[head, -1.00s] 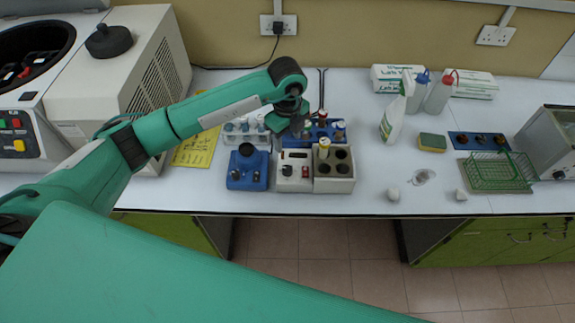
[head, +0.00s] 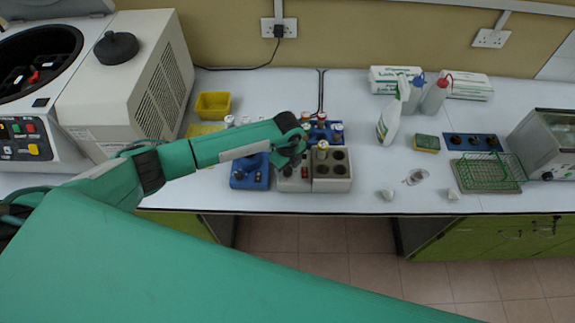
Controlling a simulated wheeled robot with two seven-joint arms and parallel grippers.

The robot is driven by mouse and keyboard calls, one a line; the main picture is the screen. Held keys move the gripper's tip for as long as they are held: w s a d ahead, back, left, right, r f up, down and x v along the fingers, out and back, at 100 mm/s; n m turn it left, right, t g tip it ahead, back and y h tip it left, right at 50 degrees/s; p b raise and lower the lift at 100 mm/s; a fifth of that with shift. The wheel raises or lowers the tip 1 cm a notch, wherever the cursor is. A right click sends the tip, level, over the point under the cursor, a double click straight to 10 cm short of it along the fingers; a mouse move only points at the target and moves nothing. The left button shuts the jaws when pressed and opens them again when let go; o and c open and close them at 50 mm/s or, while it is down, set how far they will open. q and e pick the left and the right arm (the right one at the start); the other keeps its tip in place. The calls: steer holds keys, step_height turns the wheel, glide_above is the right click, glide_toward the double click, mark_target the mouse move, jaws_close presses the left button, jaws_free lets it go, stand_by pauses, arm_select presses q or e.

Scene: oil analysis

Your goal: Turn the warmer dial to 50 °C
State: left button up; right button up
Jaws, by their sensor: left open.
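The warmer (head: 332,185) is a pale block with several dark round wells, and a tube with a yellowish cap stands in one of them. Its control panel (head: 293,186) is on the left part. A dark dial (head: 287,172) shows there, partly hidden under my gripper, beside a small red switch (head: 305,173). The dial's setting is too small to read. My left gripper (head: 292,162) is open and points down just above the panel, close to the dial. I cannot tell whether it touches the dial. My right gripper is not in view.
A blue device (head: 249,180) with a dark knob stands left of the warmer. A blue rack of tubes (head: 325,133) is behind it. A yellow bin (head: 213,105) and a centrifuge (head: 40,100) are at left. A spray bottle (head: 391,122) and sponge (head: 427,143) stand right.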

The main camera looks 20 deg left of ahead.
arm_select(q)
steer(key=c, duration=1)
steer(key=shift+f+m+b, duration=0.15)
steer(key=shift+m+b, duration=0.45)
steer(key=shift+b, duration=0.15)
steer(key=m+b, duration=0.4)
steer(key=b, duration=0.1)
steer(key=m+b, duration=0.4)
steer(key=b, duration=0.1)
steer(key=shift+f+m, duration=0.2)
steer(key=shift+m, duration=0.1)
steer(key=m+b, duration=0.7)
steer(key=b, duration=0.3)
steer(key=shift+r+m, duration=0.1)
steer(key=shift+m, duration=0.3)
steer(key=shift+r+m+b, duration=0.25)
steer(key=shift+m+b, duration=0.85)
steer(key=shift+b, duration=0.35)
steer(key=o, duration=1)
steer(key=shift+r, duration=0.1)
